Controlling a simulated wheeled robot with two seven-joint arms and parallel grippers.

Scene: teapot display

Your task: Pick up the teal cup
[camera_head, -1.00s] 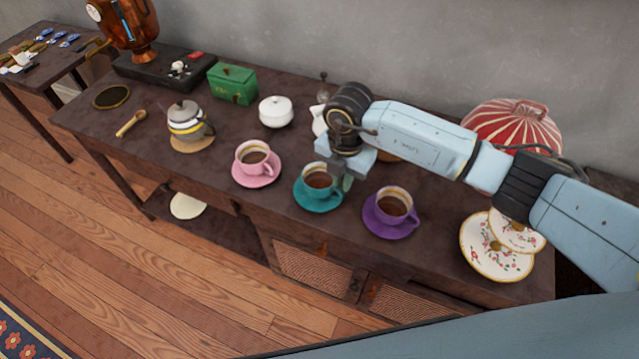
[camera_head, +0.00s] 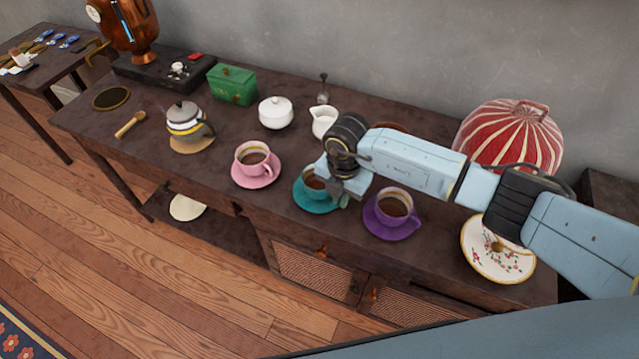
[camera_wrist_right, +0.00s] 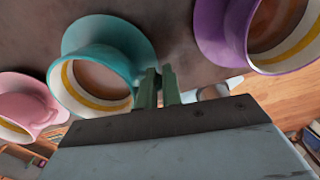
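The teal cup (camera_head: 314,178) holds brown liquid and stands on its teal saucer (camera_head: 309,202) on the dark table. My right gripper (camera_head: 338,196) is low at the cup's right side and hides part of it. In the right wrist view the teal cup (camera_wrist_right: 75,75) is left of the two green fingers (camera_wrist_right: 159,76). The fingertips are close together at the cup's handle side, with a narrow gap. The handle is mostly hidden, so I cannot tell whether they grip it. My left gripper is not in view.
A pink cup (camera_head: 252,156) on a pink saucer stands to the left. A purple cup (camera_head: 393,204) on a purple saucer stands close on the right. A white creamer (camera_head: 323,121) and a white sugar bowl (camera_head: 276,112) are behind. A floral plate (camera_head: 497,258) lies at the right.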

